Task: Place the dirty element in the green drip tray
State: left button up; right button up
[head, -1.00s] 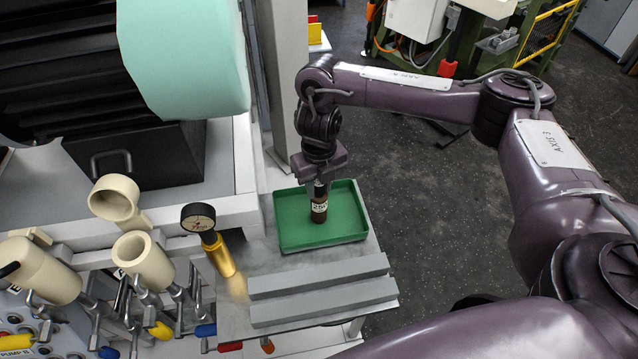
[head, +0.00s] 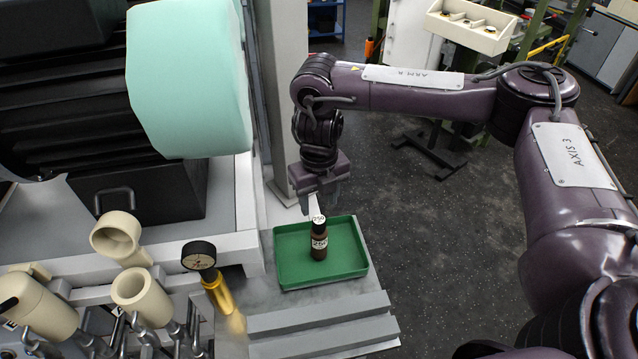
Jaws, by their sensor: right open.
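The dirty element (head: 319,243) is a small dark brown cylinder with a white label band and a white top. My right gripper (head: 319,203) is open just above the element, pointing down. Its fingers are partly hidden and look clear of the element's body; whether a fingertip still touches the top is hard to tell. My left gripper is not in view.
Grey metal bars (head: 322,325) lie in front of the tray. A grey post (head: 282,90) rises behind. Dark floor lies open to the right.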

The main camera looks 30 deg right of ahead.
jog(key=shift+r, duration=2.15)
